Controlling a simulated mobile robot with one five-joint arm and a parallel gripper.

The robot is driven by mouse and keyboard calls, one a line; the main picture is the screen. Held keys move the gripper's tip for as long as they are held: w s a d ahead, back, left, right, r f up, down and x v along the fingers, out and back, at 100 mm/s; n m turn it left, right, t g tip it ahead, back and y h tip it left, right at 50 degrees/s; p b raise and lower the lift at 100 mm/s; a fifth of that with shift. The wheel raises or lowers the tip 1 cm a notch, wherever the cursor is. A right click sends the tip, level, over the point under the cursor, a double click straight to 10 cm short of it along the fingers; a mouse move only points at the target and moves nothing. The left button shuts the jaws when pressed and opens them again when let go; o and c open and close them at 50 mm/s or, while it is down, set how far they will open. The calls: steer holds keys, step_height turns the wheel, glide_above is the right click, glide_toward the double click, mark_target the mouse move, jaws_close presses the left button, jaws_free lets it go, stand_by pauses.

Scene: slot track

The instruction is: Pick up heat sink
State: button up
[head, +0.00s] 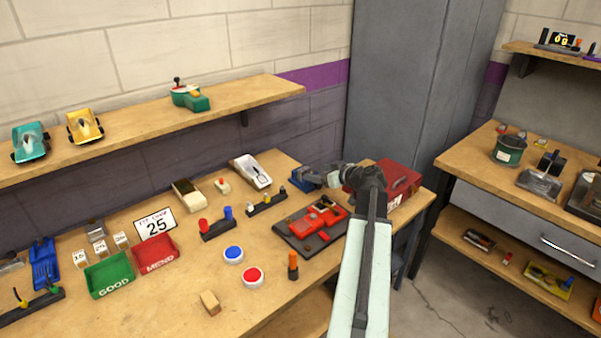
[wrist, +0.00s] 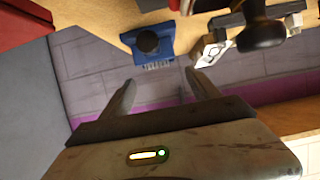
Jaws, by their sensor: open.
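I cannot single out a heat sink with certainty in either view. A small grey block (head: 95,231) stands behind the green bin on the left of the bench in the head view, too small to identify. My gripper (wrist: 159,82) is open in the wrist view, its two fingers apart with nothing between them. In the head view my arm reaches over the right end of the bench, its end beside a blue device (head: 306,178). A blue device with a black knob (wrist: 150,42) shows beyond the fingertips in the wrist view, apart from them.
A red case (head: 402,180) stands at the bench's right end. A red slot car sits on a dark plate (head: 287,234) left of my arm. Green (head: 109,276) and red (head: 156,255) bins stand left. The bench front (head: 165,305) has free room. A wall shelf (head: 140,135) runs behind.

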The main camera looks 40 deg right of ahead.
mark_target(306, 171)
steer(key=b+x, duration=0.1)
steer(key=x, duration=0.1)
steer(key=b+x, duration=0.1)
steer(key=x, duration=0.4)
steer(key=shift+w+d+f+b, duration=0.25)
steer(key=shift+w+d+b, duration=0.05)
steer(key=shift+w+b, duration=0.1)
steer(key=shift+s+r, duration=0.1)
steer(key=shift+r, duration=0.05)
steer(key=c, duration=1.5)
steer(key=shift+r, duration=0.1)
step_height(306, 171, up, 28)
steer(key=p, duration=2.8)
